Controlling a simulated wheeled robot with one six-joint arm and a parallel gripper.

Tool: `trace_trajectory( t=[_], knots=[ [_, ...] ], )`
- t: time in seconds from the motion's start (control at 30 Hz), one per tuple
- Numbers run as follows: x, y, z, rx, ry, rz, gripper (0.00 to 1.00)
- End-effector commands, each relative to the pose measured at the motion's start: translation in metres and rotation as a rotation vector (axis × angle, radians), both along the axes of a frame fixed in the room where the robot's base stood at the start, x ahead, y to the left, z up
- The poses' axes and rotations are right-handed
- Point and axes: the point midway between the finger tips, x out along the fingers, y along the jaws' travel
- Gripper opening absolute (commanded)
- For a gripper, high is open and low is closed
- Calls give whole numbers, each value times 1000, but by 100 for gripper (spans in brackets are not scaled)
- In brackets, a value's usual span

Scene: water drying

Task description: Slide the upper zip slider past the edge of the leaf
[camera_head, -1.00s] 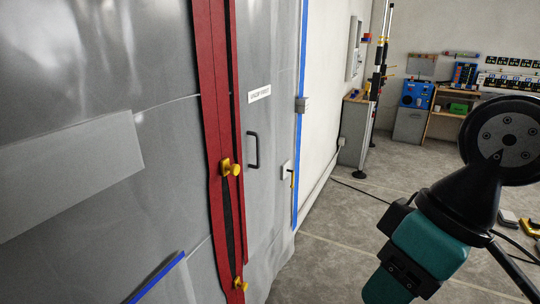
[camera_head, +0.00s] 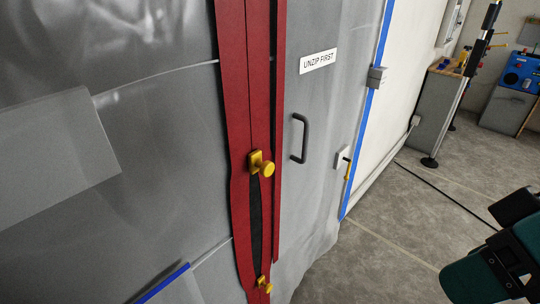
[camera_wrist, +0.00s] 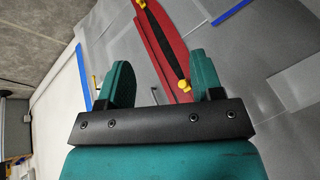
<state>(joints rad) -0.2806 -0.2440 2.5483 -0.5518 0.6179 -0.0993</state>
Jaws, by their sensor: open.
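The upper zip slider (camera_head: 260,163), yellow with a round knob, sits on the red zip strip (camera_head: 232,110), at the top of a dark gap. A lower yellow slider (camera_head: 263,284) is at the gap's bottom end. In the wrist view the upper slider (camera_wrist: 184,85) shows between my gripper's (camera_wrist: 160,62) teal fingers, nearer the right one. The fingers are apart with nothing gripped; the slider appears beyond them. The grey leaf lies right of the strip, with a dark pull handle (camera_head: 300,138) and an "UNZIP FIRST" label (camera_head: 318,61).
Blue tape (camera_head: 370,100) with a grey block (camera_head: 377,77) runs along the right edge. A white latch box with a yellow lever (camera_head: 347,171) is below. A grey panel (camera_head: 50,150) is on the left sheet. Floor is open at right.

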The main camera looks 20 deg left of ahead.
Motion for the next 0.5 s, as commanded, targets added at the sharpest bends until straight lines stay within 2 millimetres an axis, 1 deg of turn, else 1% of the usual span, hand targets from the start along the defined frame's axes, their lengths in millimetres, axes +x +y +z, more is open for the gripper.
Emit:
trace_trajectory(
  t=[0.03, 0.07, 0.1, 0.2, 0.27, 0.3, 0.4, 0.5],
  knots=[
    [6, 18, -23, 70, -30, 79, 60],
    [10, 31, -31, 128, -62, 135, 60],
    [16, 50, -41, 217, -114, 206, 60],
    [35, 96, -62, 467, -284, 336, 60],
    [49, 119, -69, 604, -399, 362, 60],
    [59, 130, -73, 682, -478, 359, 60],
    [85, 147, -83, 813, -657, 298, 60],
    [109, 152, -92, 865, -788, 210, 60]
  ],
)
